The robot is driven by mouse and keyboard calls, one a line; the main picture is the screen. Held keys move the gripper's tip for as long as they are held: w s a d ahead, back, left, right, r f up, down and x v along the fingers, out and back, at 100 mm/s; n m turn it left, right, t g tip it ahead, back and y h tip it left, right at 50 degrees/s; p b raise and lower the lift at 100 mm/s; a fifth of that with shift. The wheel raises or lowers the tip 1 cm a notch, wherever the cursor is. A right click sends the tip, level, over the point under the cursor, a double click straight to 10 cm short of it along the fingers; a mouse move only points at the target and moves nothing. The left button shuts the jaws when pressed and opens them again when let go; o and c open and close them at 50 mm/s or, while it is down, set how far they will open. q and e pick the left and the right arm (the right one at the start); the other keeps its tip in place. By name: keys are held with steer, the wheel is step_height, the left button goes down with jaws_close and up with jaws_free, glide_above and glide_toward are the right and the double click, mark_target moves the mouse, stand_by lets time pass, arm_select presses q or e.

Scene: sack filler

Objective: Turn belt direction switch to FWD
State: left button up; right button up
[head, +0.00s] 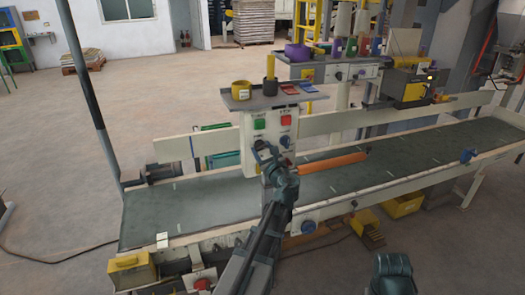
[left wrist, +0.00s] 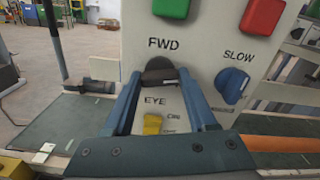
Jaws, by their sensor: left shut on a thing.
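The control box (head: 247,133) stands upright at the near side of the belt. On its face, under the FWD label, is a dark rounded knob (left wrist: 159,69), the belt direction switch. My left gripper (left wrist: 160,80) is shut on this knob, with one finger on each side of it. In the head view my left gripper (head: 266,155) is against the box front and hides the knob. The knob's exact pointing direction is hard to tell.
Above are a green button (left wrist: 171,8) and a red button (left wrist: 262,15). A blue SLOW knob (left wrist: 232,85) is to the right, a yellow EYE switch (left wrist: 153,124) below. The belt (head: 430,143) runs behind. A shelf (head: 262,99) with cups tops the box.

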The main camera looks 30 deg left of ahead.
arm_select(q)
steer(key=n, duration=0.4)
steer(key=shift+n, duration=0.3)
steer(key=n, duration=0.3)
steer(key=shift+n, duration=0.4)
steer(key=n, duration=0.6)
steer(key=shift+n, duration=0.4)
steer(key=o, duration=1.4)
steer(key=shift+c, duration=0.2)
steer(key=v, duration=1.3)
steer(key=shift+s+d, duration=0.25)
steer(key=shift+s, duration=0.05)
